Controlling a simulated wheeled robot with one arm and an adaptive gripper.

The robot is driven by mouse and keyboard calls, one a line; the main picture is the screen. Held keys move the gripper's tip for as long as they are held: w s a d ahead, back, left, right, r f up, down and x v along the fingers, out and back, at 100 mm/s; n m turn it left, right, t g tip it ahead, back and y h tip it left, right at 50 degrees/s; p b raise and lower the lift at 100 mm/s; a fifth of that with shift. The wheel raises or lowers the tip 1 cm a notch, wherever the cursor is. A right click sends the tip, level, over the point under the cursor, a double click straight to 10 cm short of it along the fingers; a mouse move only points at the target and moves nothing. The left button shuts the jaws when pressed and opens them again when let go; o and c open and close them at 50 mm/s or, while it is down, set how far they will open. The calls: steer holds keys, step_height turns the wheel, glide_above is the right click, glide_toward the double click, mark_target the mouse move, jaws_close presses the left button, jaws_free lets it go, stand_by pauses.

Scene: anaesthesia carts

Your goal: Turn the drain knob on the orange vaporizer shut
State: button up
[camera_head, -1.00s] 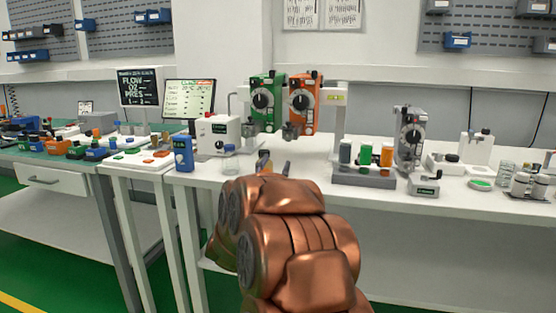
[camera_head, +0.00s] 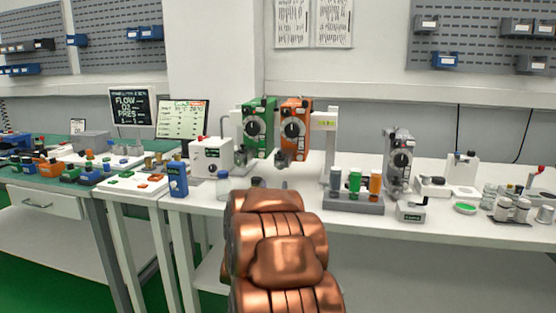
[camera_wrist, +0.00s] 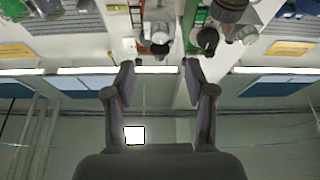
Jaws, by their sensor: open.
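The orange vaporizer (camera_head: 296,122) hangs on a white stand at the back of the table, to the right of the green vaporizer (camera_head: 258,124). It has a black dial with a white centre on its front. A dark grey drain fitting (camera_head: 282,159) sticks out at its lower left; whether its knob is turned open or shut is too small to tell. My gripper (camera_wrist: 158,80) is open and empty in the wrist view, its two dark fingers well apart. In the head view it is mostly hidden behind my copper arm, in front of and below the vaporizers.
A white box (camera_head: 211,157), a blue device (camera_head: 177,179) and a clear jar (camera_head: 222,185) stand left of my gripper. A grey rack (camera_head: 352,202) with several coloured bottles and a grey vaporizer (camera_head: 399,160) stand to the right.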

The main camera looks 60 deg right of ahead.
mark_target(280, 167)
steer(key=shift+d+n, duration=0.3)
steer(key=shift+d, duration=0.05)
steer(key=shift+x, duration=3.8)
steer(key=shift+w, duration=0.15)
steer(key=shift+a, duration=0.1)
jaws_close()
